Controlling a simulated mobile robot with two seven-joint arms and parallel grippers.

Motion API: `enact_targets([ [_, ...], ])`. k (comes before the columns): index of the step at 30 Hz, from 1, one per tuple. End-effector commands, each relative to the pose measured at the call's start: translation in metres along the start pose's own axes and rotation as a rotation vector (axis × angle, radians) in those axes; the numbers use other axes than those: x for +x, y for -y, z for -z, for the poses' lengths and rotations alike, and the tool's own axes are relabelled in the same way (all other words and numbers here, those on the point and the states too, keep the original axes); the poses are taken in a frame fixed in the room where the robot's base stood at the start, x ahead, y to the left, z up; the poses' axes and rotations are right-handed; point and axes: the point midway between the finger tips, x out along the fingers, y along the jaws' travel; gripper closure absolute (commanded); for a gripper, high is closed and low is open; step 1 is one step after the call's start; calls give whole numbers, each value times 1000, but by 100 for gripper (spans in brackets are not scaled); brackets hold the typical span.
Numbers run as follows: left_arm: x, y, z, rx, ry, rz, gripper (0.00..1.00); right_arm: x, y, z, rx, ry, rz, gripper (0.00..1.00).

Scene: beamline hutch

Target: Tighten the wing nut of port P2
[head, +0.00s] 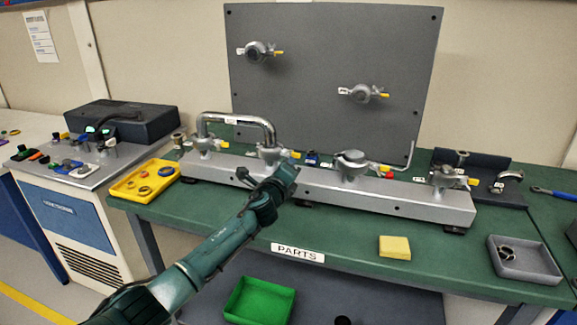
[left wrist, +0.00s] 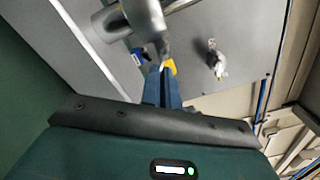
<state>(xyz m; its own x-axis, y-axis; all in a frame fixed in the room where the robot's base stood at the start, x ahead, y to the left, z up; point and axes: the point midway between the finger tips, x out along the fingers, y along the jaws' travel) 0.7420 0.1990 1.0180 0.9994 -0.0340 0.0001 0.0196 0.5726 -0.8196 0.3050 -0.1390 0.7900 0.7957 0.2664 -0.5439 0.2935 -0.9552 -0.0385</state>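Port P2 (head: 270,152) is the second clamped joint from the left on the grey manifold bar, at the right foot of the bent steel pipe (head: 240,118). A yellow wing nut (head: 295,154) shows at its right side; the yellow piece (left wrist: 170,66) also shows in the left wrist view. My left gripper (head: 288,172) is just below and in front of it. In the left wrist view its blue fingers (left wrist: 161,72) lie close together, with the tips at or just short of the yellow piece. Whether they touch it is hidden. My right gripper is not in view.
The manifold bar (head: 330,190) stands on a green bench. More clamped ports sit on the bar and on the grey back panel (head: 330,50). A yellow tray (head: 145,183), a yellow block (head: 395,247) and a grey tray (head: 524,262) are nearby. The front bench middle is mostly clear.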

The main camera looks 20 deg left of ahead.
Motion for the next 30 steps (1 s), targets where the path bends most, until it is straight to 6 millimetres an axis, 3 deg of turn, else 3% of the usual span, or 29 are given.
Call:
enact_targets([
  [10, 0, -2, 1, 2, -2, -3, 100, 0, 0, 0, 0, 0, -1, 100],
  [14, 0, -1, 1, 1, -1, -2, 87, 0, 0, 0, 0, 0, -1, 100],
  [22, -2, 0, 0, 1, -1, -1, 87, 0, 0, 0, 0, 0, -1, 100],
  [30, -30, 0, 0, 3, -3, -2, 87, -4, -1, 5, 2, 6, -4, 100],
])
